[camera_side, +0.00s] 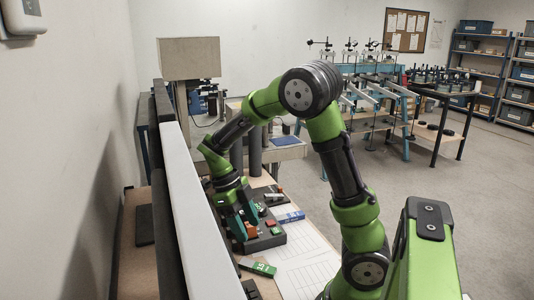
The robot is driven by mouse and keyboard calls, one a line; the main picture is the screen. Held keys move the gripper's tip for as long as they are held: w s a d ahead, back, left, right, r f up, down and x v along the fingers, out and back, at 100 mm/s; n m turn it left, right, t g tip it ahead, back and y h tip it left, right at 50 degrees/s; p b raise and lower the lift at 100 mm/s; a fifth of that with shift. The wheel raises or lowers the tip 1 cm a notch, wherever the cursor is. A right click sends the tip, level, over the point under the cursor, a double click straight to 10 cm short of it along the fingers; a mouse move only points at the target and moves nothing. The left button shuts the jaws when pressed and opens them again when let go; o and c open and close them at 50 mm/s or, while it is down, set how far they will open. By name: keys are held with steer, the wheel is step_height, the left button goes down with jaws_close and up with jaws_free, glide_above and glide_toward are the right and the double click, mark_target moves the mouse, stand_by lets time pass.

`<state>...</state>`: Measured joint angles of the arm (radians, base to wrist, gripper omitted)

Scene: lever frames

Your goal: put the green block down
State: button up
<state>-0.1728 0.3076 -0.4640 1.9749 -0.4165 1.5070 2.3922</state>
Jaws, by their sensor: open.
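A small green block with pale markings (263,269) lies on the bench near its front, apart from my gripper. My gripper (245,222) points down at the dark lever frame (267,241) on the bench. Its jaws are open, with an orange-red part (251,229) close by the fingertips. I cannot tell whether the jaws touch that part. Another small green patch (262,209) shows just right of the gripper, too small to make out. The gripper hides part of the frame.
A blue block with a pale side (290,217) lies right of the frame. White ruled sheets (308,262) cover the bench to the right. A long white-topped partition (190,215) runs close along the left. Further back stand a blue metal rack and shelves.

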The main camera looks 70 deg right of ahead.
steer(key=s+r+t, duration=0.3)
steer(key=r+t, duration=0.2)
glide_above(256, 265)
steer(key=f, duration=1)
steer(key=shift+s+a+f, duration=0.1)
steer(key=shift+s+a, duration=0.1)
steer(key=shift+a, duration=0.05)
steer(key=shift+w+d+f, duration=0.1)
steer(key=shift+f, duration=1.5)
steer(key=shift+w+d+f, duration=0.1)
steer(key=shift+f, duration=1.45)
jaws_close()
